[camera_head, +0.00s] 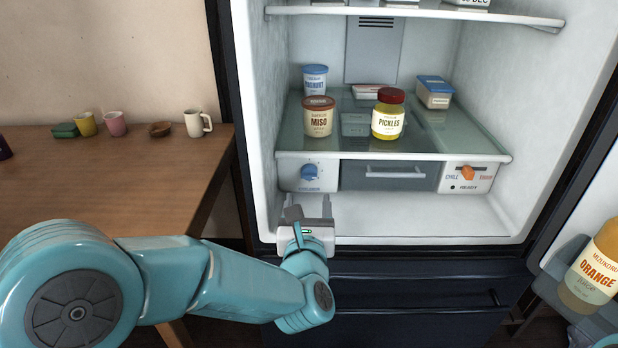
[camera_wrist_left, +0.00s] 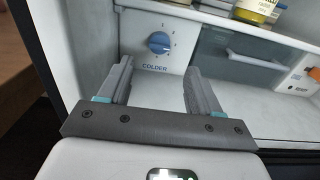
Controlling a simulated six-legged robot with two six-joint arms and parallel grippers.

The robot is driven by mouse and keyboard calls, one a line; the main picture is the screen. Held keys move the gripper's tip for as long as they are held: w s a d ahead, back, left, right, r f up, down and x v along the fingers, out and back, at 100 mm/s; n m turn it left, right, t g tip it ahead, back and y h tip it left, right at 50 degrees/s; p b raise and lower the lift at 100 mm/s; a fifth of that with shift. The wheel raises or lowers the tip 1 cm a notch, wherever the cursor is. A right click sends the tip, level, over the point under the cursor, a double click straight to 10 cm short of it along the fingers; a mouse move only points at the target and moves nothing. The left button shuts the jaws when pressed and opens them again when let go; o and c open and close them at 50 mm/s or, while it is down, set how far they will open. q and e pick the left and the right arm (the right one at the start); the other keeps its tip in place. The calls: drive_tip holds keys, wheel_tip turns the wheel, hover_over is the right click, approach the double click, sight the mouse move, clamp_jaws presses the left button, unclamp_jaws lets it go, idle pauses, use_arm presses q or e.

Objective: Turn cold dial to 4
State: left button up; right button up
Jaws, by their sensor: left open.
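The cold dial (camera_head: 310,172) is a round blue knob on a pale panel at the left under the fridge's lower glass shelf. In the left wrist view the blue dial (camera_wrist_left: 159,43) has small marks around it and the word COLDER below; the numbers are too small to read. My left gripper (camera_head: 307,212) is in front of and below the dial, apart from it. In the left wrist view its two fingers (camera_wrist_left: 157,85) are spread, with nothing between them, and the dial shows beyond them. My right gripper is not in view.
An orange slider (camera_head: 468,173) sits on the panel at the right, past a grey drawer (camera_head: 390,176). Miso (camera_head: 319,117), yoghurt (camera_head: 315,80) and pickles (camera_head: 388,115) stand on the shelf above. An orange juice bottle (camera_head: 596,270) is in the open door. A wooden table (camera_head: 120,175) is at left.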

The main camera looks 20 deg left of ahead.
sight(309, 176)
use_arm(q)
drive_tip(key=x, duration=0.9)
drive_tip(key=shift+w+a, duration=0.1)
drive_tip(key=shift+w, duration=0.15)
drive_tip(key=c, duration=1)
